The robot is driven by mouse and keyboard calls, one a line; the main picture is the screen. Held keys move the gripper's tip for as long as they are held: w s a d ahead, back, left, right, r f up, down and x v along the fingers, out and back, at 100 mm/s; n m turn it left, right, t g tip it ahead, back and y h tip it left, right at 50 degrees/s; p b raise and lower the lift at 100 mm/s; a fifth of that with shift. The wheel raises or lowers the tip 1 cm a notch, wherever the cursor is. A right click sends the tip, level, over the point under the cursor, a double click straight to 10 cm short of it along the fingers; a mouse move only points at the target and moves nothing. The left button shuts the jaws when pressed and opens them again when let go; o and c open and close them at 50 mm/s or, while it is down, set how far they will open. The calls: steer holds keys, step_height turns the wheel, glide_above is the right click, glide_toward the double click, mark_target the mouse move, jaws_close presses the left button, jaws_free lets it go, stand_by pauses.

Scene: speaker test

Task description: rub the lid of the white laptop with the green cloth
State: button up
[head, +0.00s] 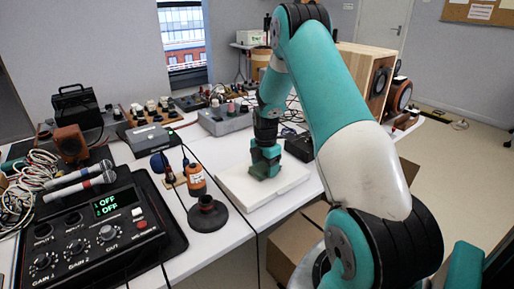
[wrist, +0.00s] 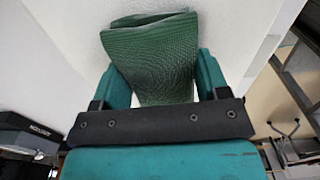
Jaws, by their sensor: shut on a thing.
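The white laptop (head: 236,190) lies closed and flat on the white table, its lid facing up. My gripper (head: 265,170) is above the lid, pointing down. In the wrist view my gripper (wrist: 160,85) is shut on the folded green cloth (wrist: 150,45), which sticks out past the fingertips. In the head view the green cloth (head: 263,172) is a small dark patch under the fingers, at or very near the lid. I cannot tell for sure whether it touches. The laptop's white surface (wrist: 60,25) fills much of the wrist view.
A black audio unit (head: 95,230) with two microphones lies at front left. Behind are a grey box (head: 225,118) and a black box (head: 299,146). A cardboard box (head: 290,240) stands below the table edge.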

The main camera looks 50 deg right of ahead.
mark_target(258, 169)
steer(key=shift+w+a, duration=0.15)
steer(key=shift+a, duration=1.1)
steer(key=shift+a+r+p, duration=0.2)
steer(key=shift+a+p, duration=0.1)
step_height(258, 169, up, 8)
steer(key=p, duration=0.5)
steer(key=shift+d+f+p, duration=0.1)
steer(key=shift+p, duration=0.25)
